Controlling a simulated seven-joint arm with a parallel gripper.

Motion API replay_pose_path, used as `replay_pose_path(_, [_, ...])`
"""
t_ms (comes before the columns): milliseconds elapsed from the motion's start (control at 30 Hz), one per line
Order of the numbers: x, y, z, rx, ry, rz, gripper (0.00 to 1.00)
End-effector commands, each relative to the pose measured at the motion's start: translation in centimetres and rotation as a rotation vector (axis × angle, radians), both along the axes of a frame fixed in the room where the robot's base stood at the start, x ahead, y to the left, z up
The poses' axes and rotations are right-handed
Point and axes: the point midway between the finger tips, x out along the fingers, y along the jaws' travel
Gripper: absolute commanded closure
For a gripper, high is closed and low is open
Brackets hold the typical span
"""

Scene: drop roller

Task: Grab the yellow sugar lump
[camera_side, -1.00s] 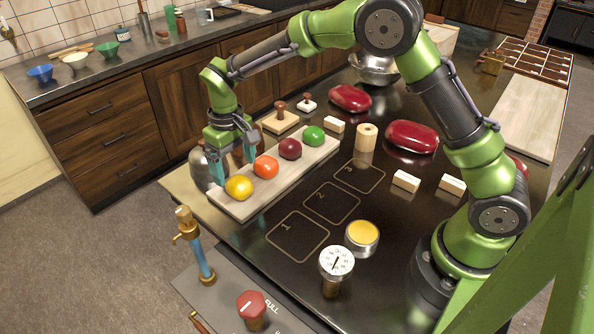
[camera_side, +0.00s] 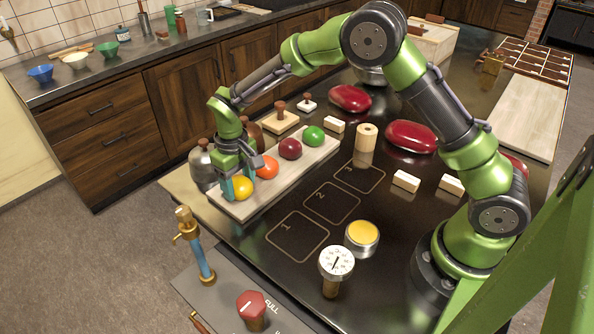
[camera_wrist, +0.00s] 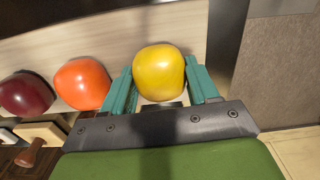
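The yellow sugar lump (camera_side: 242,188) is round and sits at the near left end of the pale board (camera_side: 285,181). In the wrist view the yellow lump (camera_wrist: 159,72) lies between the two teal fingers of my gripper (camera_wrist: 162,85). The fingers stand apart, one on each side and very close to it; whether either one touches it is hard to tell. In the side view my gripper (camera_side: 238,180) is down over the lump and hides part of it.
An orange lump (camera_side: 267,167) stands close beside the yellow one, then a dark red lump (camera_side: 290,149) and a green lump (camera_side: 313,136) along the same board. Metal canisters (camera_side: 203,165) stand just behind my gripper. The numbered squares (camera_side: 298,236) are empty.

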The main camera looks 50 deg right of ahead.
Motion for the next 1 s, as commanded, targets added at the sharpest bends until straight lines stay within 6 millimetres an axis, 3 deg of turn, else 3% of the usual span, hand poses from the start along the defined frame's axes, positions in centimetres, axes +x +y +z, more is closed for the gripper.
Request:
replay_pose_path(33, [0.0,0.0,0.0,0.000,0.000,0.000,0.54])
replay_pose_path(200, [0.0,0.0,0.1,0.000,-0.001,0.000,0.75])
replay_pose_path(533, [0.1,0.0,0.6,0.000,-0.003,0.001,0.75])
replay_pose_path(767, [0.1,0.0,3.4,0.001,-0.006,0.000,0.75])
replay_pose_path(1000, [-4.5,-1.2,4.2,-0.001,-0.001,0.001,0.75])
